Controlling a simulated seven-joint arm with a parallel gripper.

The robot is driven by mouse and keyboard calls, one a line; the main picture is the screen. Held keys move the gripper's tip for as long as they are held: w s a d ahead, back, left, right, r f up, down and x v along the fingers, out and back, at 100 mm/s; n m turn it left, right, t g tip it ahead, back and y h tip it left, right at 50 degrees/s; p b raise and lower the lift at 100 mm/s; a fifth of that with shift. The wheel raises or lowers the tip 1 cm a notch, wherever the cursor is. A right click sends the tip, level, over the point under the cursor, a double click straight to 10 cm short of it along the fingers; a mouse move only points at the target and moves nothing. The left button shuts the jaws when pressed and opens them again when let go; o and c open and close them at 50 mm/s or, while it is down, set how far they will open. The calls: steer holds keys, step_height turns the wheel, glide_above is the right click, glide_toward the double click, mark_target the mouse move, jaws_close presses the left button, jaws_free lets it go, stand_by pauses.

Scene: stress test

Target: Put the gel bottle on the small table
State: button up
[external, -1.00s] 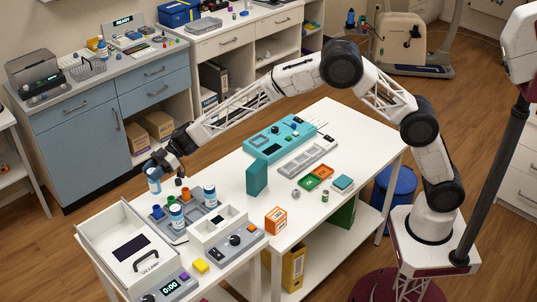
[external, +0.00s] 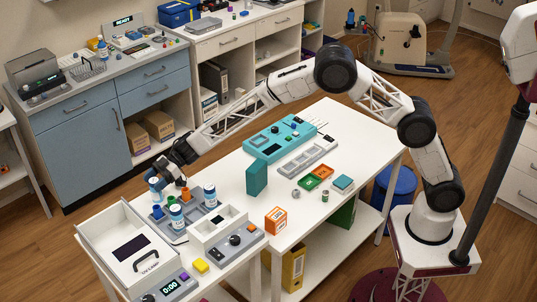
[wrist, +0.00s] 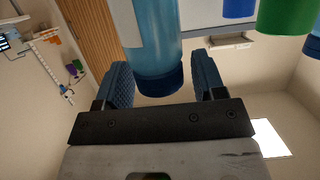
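The small table (external: 210,276) is at the front left. The bottle is beside its grey tray (external: 208,222); the gap below it is unclear.
Two similar blue-and-white bottles (external: 176,217) (external: 210,195) stand at the grey tray, with small coloured vials beside them. An open white drawer-like box (external: 110,215) takes up the front left. A teal upright block (external: 257,177) and an orange box (external: 276,220) stand to the right.

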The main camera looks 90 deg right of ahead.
steer(key=shift+o, duration=0.2)
steer(key=shift+r, duration=0.15)
steer(key=shift+s+d+r, duration=0.2)
steer(key=shift+s+d, duration=0.1)
steer(key=shift+d, duration=0.05)
steer(key=v, duration=1.1)
steer(key=shift+r, duration=0.1)
stand_by(0.4)
